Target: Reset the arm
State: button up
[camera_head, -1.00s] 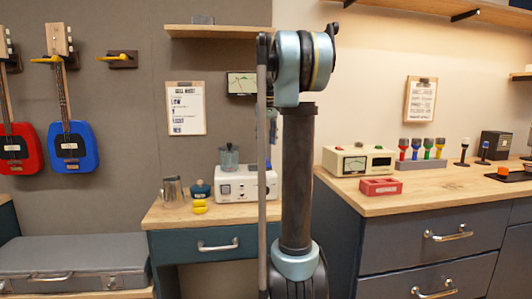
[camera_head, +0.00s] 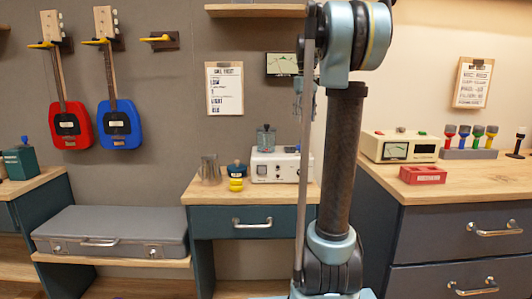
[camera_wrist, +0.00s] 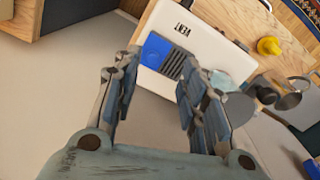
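My arm (camera_head: 345,160) stands upright right of the middle in the head view, with its upper joint bent over at the top. My gripper (camera_wrist: 158,78) shows in the wrist view with its two fingers apart and nothing between them. A white box (camera_wrist: 197,40) with a blue slotted panel lies in view beyond the fingertips, apart from them as far as I can tell. In the head view the gripper is mostly hidden behind the arm, near the wall panel meter (camera_head: 282,64).
A small desk (camera_head: 195,190) holds a white device (camera_head: 275,167), a metal mug (camera_head: 210,170) and yellow pieces. A right counter (camera_head: 450,188) holds a meter box (camera_head: 400,146) and a red tray (camera_head: 422,175). A grey case (camera_head: 110,235) lies left. Two guitars (camera_head: 120,122) hang on the wall.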

jog(key=s+a+f+m+t, duration=0.1)
jog(key=s+a+f, duration=0.1)
jog(key=s+f, duration=1.5)
jog(key=s+a+f+m+t, duration=0.1)
jog(key=s+a+f, duration=0.2)
jog(key=s+f, duration=1.3)
jog(key=shift+s+f+m, duration=0.3)
jog(key=shift+s+f, duration=0.05)
jog(key=shift+s, duration=0.45)
jog(key=shift+w+f, duration=0.2)
jog(key=shift+w, duration=0.25)
jog(key=shift+d, duration=0.1)
